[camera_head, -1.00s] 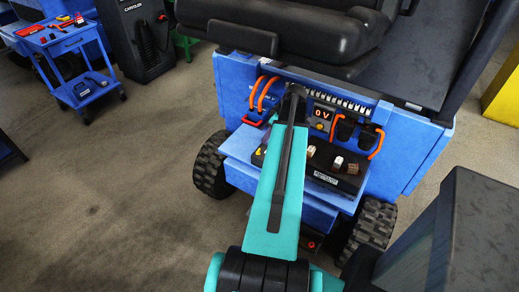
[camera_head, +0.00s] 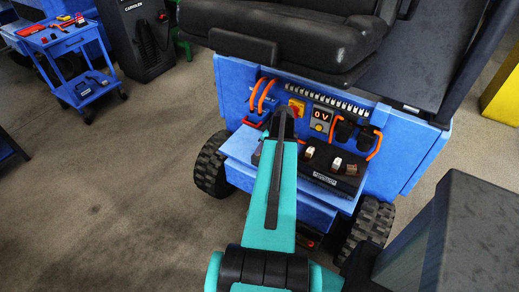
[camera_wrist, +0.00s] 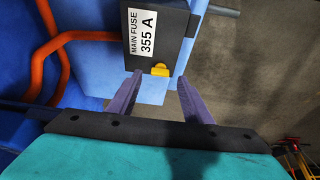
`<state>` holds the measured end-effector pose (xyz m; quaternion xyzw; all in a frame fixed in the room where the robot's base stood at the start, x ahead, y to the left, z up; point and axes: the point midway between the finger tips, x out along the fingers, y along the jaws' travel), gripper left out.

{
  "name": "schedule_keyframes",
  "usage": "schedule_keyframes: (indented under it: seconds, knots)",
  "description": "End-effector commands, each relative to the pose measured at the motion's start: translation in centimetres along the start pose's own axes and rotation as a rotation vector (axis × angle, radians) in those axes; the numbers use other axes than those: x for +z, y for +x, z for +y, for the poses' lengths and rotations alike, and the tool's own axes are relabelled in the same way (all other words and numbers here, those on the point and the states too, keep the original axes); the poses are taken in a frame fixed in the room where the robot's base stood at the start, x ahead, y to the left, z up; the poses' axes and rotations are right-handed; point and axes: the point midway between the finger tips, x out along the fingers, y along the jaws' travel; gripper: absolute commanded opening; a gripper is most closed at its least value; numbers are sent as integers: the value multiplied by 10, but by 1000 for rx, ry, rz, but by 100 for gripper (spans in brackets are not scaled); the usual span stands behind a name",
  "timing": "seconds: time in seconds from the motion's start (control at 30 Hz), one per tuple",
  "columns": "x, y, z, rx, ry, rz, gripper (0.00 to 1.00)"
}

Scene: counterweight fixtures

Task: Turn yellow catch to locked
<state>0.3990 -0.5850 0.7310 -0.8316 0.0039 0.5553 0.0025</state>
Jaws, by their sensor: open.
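The yellow catch (camera_wrist: 160,70) is a small piece at the lower edge of a dark fuse box (camera_wrist: 170,30), whose white label reads "MAIN FUSE 355 A", in the wrist view. My gripper (camera_wrist: 166,78) is open, with its two purple fingers apart and nothing between them. I cannot tell whether a finger touches the box.
Orange cables (camera_wrist: 55,45) curve left of the fuse box. The blue vehicle panel carries a red and yellow switch (camera_head: 296,108), a "0 V" display (camera_head: 323,115) and a black block with several levers (camera_head: 338,167). A black seat (camera_head: 300,30) overhangs the panel.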

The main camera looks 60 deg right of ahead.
Motion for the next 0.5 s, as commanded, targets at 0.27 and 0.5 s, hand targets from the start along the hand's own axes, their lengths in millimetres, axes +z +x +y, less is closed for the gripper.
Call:
schedule_keyframes:
  seconds: [0.27,0.5]
  knots:
    - [0,23,0,-2,0,-1,45]
    - [0,29,0,0,-1,0,45]
